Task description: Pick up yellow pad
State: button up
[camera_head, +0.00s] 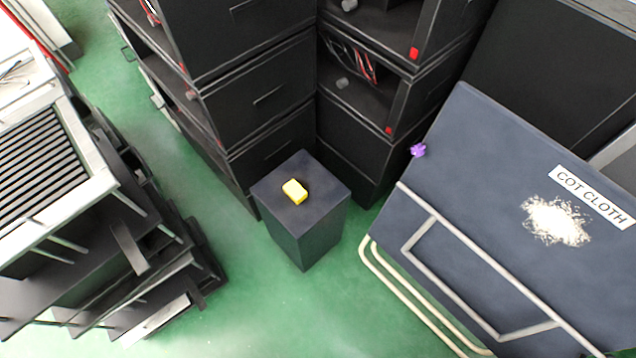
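The yellow pad (294,191) is a small bright block lying on top of a dark, box-shaped pedestal (328,181) near the middle of the head view. Nothing touches it from above, and its top and near side show. My gripper does not show in this view, so I cannot see where it is relative to the pad.
Stacked black cabinets (262,90) stand close behind the pedestal. A dark cot (470,160) labelled "COT CLOTH", with pale metal tubing and a white powdery patch (556,221), is at right. Black slatted equipment (100,240) is at left. Green floor (290,320) is clear in front.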

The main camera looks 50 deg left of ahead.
aim_at(293, 189)
jog(key=k+j+u, duration=0.15)
jog(key=k+u, duration=0.15)
jog(key=k, duration=0.35)
jog(key=i+u, duration=0.15)
jog(key=u, duration=0.35)
jog(key=i+u, duration=0.1)
jog(key=u, duration=0.4)
jog(key=i+u, duration=0.15)
jog(key=u, duration=0.35)
jog(key=i+l, duration=0.65)
jog(key=i, duration=0.2)
